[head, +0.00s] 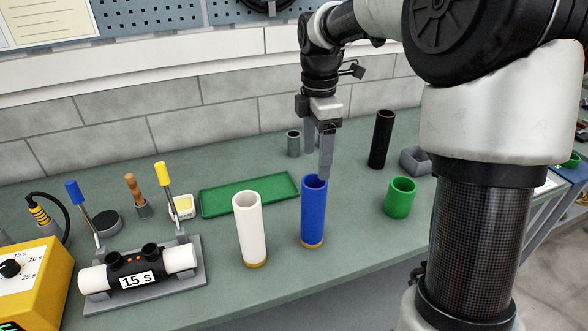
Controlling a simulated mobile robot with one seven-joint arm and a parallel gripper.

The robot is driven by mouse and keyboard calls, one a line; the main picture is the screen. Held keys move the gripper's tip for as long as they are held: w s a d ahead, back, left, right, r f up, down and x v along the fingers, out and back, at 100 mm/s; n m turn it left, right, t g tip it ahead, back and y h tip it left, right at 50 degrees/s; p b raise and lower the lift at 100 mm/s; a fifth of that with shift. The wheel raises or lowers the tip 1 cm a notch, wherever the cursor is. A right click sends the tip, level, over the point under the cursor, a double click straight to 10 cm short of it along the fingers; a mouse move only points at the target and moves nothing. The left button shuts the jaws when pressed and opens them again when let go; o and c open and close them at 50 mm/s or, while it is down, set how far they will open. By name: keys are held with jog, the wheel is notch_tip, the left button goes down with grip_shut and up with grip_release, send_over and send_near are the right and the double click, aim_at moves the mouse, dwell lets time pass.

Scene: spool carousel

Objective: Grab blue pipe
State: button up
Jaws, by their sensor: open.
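The blue pipe (313,216) stands upright on the green bench near its front edge, with an orange ring at its foot. My gripper (317,165) points down at the pipe's top. Its fingers are apart and empty. The nearer finger overlaps the pipe's rim in the picture; I cannot tell whether it is inside the opening, behind it or in front of it. The other finger shows farther back and to the left.
A white pipe (250,229) stands upright to the left. A short green pipe (400,198) and a tall black pipe (381,139) stand to the right. A green tray (249,195) lies behind. A welding fixture marked 15 S (140,272) sits at the front left.

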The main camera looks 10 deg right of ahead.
aim_at(313, 208)
jog(key=shift+n, duration=0.3)
jog(key=f, duration=1.8)
jog(key=shift+w, duration=0.25)
jog(key=shift+r, duration=0.15)
jog(key=c, duration=1.4)
